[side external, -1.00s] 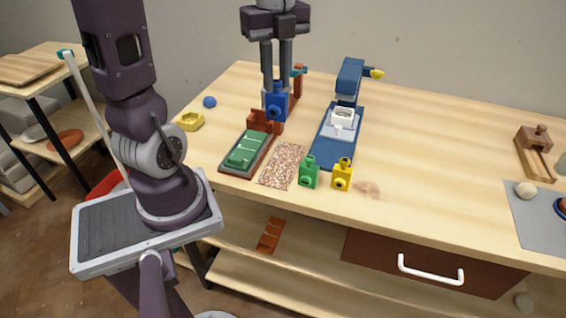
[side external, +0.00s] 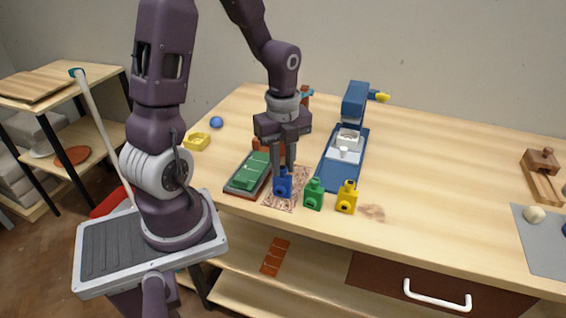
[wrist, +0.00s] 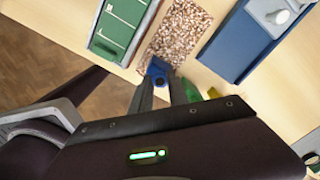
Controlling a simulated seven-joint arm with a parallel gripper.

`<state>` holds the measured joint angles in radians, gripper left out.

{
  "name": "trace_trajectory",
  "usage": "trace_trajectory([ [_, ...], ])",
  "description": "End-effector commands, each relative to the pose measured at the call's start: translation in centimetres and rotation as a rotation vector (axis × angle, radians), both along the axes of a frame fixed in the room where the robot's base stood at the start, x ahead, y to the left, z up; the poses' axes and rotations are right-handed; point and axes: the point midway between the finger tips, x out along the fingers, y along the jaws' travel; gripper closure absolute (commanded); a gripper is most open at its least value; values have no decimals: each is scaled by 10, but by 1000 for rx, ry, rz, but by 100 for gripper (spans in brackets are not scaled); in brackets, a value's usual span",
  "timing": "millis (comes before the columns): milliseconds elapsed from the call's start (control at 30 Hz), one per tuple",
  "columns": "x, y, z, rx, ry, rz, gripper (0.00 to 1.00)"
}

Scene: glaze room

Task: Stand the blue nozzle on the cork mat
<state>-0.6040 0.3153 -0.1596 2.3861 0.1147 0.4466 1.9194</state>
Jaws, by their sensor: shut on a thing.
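The blue nozzle (side external: 282,184) is upright between the fingertips of my gripper (side external: 284,168), which is shut on it. It is over the front part of the speckled cork mat (side external: 299,176); I cannot tell whether its base touches the mat. In the wrist view the nozzle (wrist: 158,68) shows at the tips of my gripper (wrist: 162,82), at the near end of the cork mat (wrist: 182,32).
A green nozzle (side external: 314,194) and a yellow nozzle (side external: 347,197) stand right of the mat. A green-topped tray (side external: 247,172) lies left of it. A blue device (side external: 340,160) stands behind. The table's front edge is close.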

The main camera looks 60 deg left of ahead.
Motion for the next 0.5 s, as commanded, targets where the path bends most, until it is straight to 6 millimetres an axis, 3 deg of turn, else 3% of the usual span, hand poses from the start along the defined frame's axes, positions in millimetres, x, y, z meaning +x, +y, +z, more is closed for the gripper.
trace_trajectory([
  [233, 0, 0, -2, 0, -1, 1, 100],
  [267, 0, 0, -2, 1, -1, 1, 74],
  [333, 0, 0, -2, 1, -1, 1, 60],
  [500, 0, 0, -2, 1, -1, 1, 58],
])
